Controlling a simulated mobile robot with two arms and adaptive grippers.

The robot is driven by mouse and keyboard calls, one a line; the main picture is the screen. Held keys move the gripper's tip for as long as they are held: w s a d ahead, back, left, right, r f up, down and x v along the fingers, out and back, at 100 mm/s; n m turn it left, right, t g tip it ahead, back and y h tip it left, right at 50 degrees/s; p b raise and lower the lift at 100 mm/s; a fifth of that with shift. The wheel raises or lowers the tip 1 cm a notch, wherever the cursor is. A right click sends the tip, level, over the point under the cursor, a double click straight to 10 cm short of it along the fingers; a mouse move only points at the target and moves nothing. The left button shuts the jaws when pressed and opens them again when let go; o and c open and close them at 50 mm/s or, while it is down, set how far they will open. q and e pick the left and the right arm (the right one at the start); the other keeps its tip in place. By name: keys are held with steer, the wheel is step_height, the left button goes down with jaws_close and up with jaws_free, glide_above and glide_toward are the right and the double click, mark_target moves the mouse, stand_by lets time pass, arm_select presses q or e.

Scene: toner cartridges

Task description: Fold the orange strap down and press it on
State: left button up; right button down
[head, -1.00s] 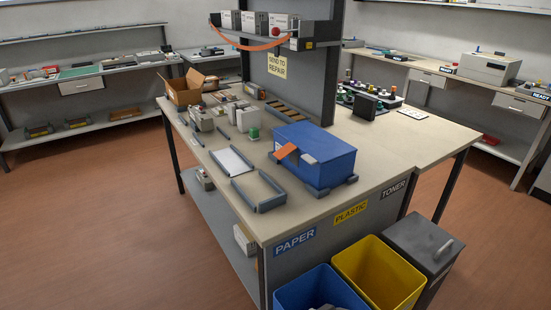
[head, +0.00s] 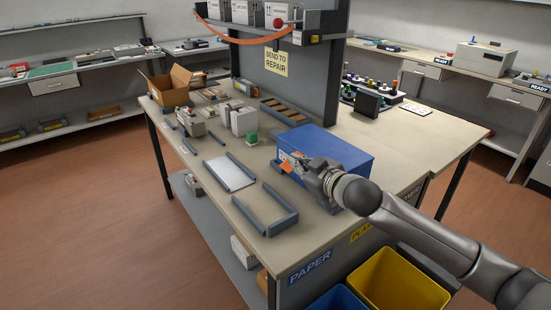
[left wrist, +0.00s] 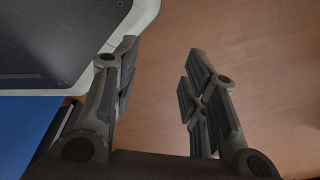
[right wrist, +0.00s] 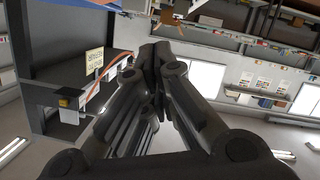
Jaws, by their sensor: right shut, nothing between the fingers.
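The blue box (head: 342,150) sits on the bench at its right side. The orange strap (head: 286,167) shows as a small patch at the box's left face, beside my right fingers; most of it is hidden behind them. My left gripper (left wrist: 163,52) is open and empty above the brown floor in the left wrist view.
Grey guide rails (head: 266,211) and a white sheet (head: 229,172) lie left of the box. A green-topped item (head: 251,139) stands behind them. A dark upright panel (head: 303,93) rises behind the box. A yellow bin (head: 400,283) stands below the bench front.

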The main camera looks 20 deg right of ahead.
steer(key=p, duration=0.1)
glide_above(284, 166)
steer(key=s+a, duration=0.2)
steer(key=s, duration=0.2)
steer(key=f, duration=0.4)
steer(key=w+f, duration=0.1)
steer(key=shift+d, duration=0.4)
arm_select(q)
steer(key=shift+g, duration=0.3)
steer(key=shift+s+d+r, duration=0.1)
steer(key=shift+s+r, duration=0.1)
steer(key=shift+s, duration=0.6)
steer(key=shift+s+d+r, duration=0.1)
steer(key=shift+s+r, duration=0.15)
steer(key=shift+s, duration=0.55)
steer(key=shift+s+d+r, duration=0.1)
steer(key=shift+s+r, duration=0.1)
steer(key=shift+s, duration=0.6)
arm_select(e)
steer(key=shift+d+f, duration=0.1)
steer(key=shift+f, duration=0.2)
arm_select(q)
steer(key=shift+w+f, duration=0.1)
steer(key=shift+w, duration=0.1)
arm_select(e)
steer(key=shift+f, duration=0.15)
